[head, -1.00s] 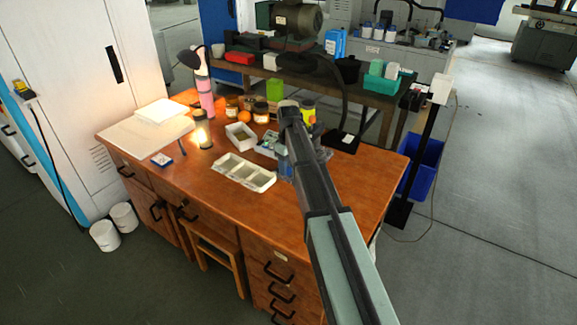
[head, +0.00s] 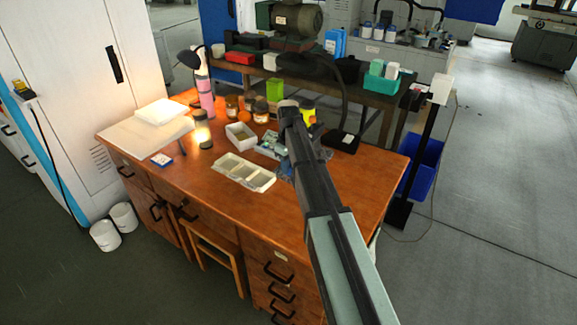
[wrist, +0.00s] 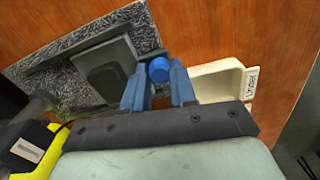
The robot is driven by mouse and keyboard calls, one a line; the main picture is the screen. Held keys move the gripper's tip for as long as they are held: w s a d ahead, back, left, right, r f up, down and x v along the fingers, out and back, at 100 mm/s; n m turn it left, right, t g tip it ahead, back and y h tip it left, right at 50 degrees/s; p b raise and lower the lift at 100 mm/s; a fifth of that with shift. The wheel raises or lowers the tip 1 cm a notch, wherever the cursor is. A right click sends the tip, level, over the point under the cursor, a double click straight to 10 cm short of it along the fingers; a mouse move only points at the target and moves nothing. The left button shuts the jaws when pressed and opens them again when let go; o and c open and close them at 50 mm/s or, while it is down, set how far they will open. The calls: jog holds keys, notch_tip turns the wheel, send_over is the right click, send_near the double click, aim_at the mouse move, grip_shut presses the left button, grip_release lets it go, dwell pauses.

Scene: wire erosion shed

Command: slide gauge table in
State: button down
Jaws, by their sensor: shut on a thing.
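In the wrist view the gauge table appears to be the speckled grey slab (wrist: 38,72) with a dark grey stepped block (wrist: 107,72) on it, at upper left. A round blue knob (wrist: 159,70) stands at the block's right side. My gripper (wrist: 158,88) has its two blue fingers on either side of this knob and is shut on it. How the knob joins the block is partly hidden by the fingers. In the head view my arm covers most of the gauge table, and the fingertips cannot be made out clearly.
A cream divided tray (head: 236,181) lies left of my arm on the wooden desk (head: 340,195); a labelled cream tray (wrist: 247,84) is close right of my fingers. A small box (head: 240,136), a lit lamp (head: 202,142) and a pink bottle (head: 206,105) stand farther left. The desk's right front is clear.

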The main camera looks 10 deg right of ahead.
jog(key=w+d, duration=0.3)
jog(key=shift+w+d, duration=0.3)
jog(key=shift+w, duration=0.05)
jog(key=c, duration=0.9)
grip_release()
jog(key=shift+s, duration=0.1)
notch_tip(320, 180, up, 14)
jog(key=shift+f, duration=0.1)
